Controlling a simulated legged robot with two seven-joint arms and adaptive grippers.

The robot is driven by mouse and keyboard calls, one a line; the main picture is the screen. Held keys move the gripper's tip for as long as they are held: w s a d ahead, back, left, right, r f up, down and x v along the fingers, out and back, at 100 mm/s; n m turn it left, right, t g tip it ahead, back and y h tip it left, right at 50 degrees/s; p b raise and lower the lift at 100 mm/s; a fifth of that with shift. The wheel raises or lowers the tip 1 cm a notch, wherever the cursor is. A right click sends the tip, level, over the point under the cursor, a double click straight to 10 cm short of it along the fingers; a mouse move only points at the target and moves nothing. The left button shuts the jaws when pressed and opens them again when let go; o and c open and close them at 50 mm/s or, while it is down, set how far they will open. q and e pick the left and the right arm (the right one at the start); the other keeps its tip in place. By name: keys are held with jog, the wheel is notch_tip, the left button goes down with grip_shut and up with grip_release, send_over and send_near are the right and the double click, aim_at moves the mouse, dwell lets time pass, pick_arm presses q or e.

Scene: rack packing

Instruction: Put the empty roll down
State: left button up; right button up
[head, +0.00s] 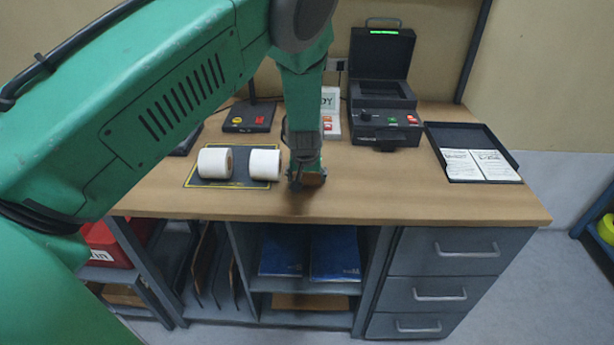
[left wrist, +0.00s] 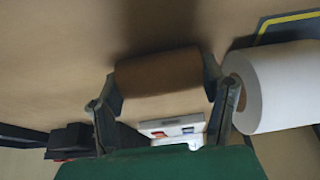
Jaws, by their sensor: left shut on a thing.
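The empty roll is a brown cardboard tube. In the left wrist view the empty roll (left wrist: 158,82) lies across between the two fingers of my left gripper (left wrist: 162,100), which is shut on it. In the head view my left gripper (head: 306,182) points down over the front middle of the desk, and a small brown part of the roll (head: 313,179) shows at the fingertips. The roll is at or just above the desktop; I cannot tell whether it touches. My right gripper is not in view.
Two white rolls (head: 264,164) (head: 214,162) lie on a dark mat with a yellow border (head: 200,182), left of my gripper. A black printer-like machine (head: 384,105) stands behind. A black tray with papers (head: 507,160) lies right. The desktop (head: 390,185) right of my gripper is clear.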

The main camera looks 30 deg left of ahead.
pick_arm(q)
jog(key=o, duration=0.8)
jog(key=shift+o, duration=0.2)
jog(key=shift+r, duration=0.15)
jog(key=v, duration=1.2)
jog(key=shift+m+g, duration=0.5)
jog(key=s+f, duration=0.1)
jog(key=f, duration=0.1)
jog(key=s+f, duration=0.4)
jog(key=shift+s+a+f, duration=0.15)
jog(key=shift+a+f, duration=0.1)
jog(key=shift+f, duration=0.1)
jog(key=s+f+m+g, duration=0.1)
jog(key=s+f+m, duration=0.1)
jog(key=s+f, duration=0.8)
jog(key=s+d+f+m+h, duration=0.1)
jog(key=s+d+f+m, duration=0.1)
jog(key=s, duration=0.7)
jog(key=s+d+f+m+g+h, duration=0.1)
jog(key=s+d+f, duration=0.2)
jog(key=s, duration=0.7)
jog(key=d, duration=0.2)
jog(key=shift+s+d+m, duration=0.2)
jog(key=shift+d+m, duration=0.1)
jog(key=shift+m, duration=0.1)
